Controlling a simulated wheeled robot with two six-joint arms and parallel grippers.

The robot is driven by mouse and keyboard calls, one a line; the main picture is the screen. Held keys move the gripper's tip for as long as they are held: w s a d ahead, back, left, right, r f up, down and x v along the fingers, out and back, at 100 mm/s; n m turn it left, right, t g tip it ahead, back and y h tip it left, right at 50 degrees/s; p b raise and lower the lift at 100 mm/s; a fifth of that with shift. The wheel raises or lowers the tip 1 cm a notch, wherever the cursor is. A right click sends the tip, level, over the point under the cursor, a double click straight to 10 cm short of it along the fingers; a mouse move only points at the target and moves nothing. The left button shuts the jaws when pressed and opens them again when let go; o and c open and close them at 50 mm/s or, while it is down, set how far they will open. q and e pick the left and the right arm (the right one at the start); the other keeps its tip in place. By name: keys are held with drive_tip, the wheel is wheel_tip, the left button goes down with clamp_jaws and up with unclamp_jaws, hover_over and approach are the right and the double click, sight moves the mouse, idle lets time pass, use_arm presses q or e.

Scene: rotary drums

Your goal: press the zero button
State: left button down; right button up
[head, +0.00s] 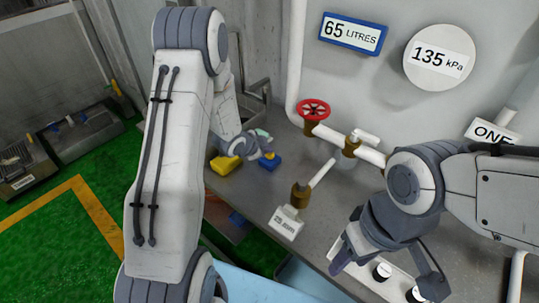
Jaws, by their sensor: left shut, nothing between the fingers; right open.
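I cannot make out a label reading zero on any button. A pale panel (368,279) at the lower right carries white, dark-topped round parts, one of them the left round part (381,271) and another the right round part (414,295). My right gripper (388,278) is open above this panel, its fingers spread to either side. My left gripper (262,139) is shut and empty at the back of the counter, close to a small blue block (270,161) and a yellow block (226,165). My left arm hides part of that area.
The grey counter (255,197) carries a red valve wheel (313,109) on white pipe and a brass fitting with a tag (286,223). Wall signs read 65 LITRES (352,33) and 135 kPa (439,58). A partly hidden sign (491,132) starts "ON".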

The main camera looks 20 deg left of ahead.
sight(267, 156)
use_arm(q)
drive_tip(key=shift+f+b, duration=0.55)
idle(0.6)
drive_tip(key=shift+r, duration=0.15)
drive_tip(key=shift+r+p, duration=0.75)
drive_tip(key=shift+r, duration=0.1)
wheel_tip(267, 156, up, 5)
drive_tip(key=p, duration=0.4)
drive_tip(key=shift+r, duration=0.1)
idle(0.8)
